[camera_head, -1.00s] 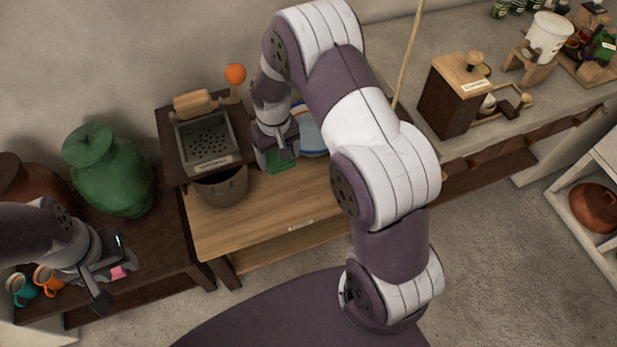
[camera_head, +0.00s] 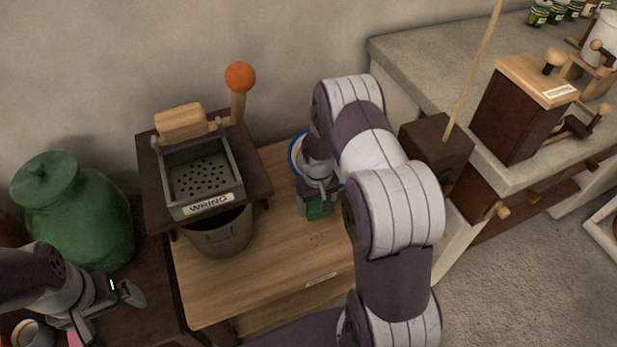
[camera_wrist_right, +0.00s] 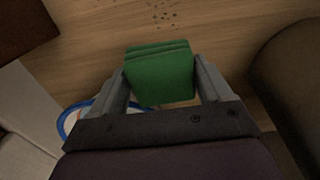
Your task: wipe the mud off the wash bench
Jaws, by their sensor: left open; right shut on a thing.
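The wash bench (camera_head: 255,285) is a light wooden top in the middle of the head view. My right gripper (camera_head: 315,206) is shut on a green pad (camera_wrist_right: 160,75), low over the bench's right part. I cannot tell whether the pad touches the wood. Small dark mud specks (camera_wrist_right: 162,14) lie on the bench just beyond the pad in the right wrist view. My right arm hides part of the bench in the head view. My left gripper (camera_head: 108,308) is open and empty at the lower left, away from the bench.
A wringer box (camera_head: 200,180) labelled WRING, with an orange-knobbed lever (camera_head: 240,78), stands above a bucket (camera_head: 220,235) on the bench's left. A blue-rimmed dish (camera_head: 295,152) sits behind my right gripper. A green jar (camera_head: 75,210) stands left. The bench's front left is clear.

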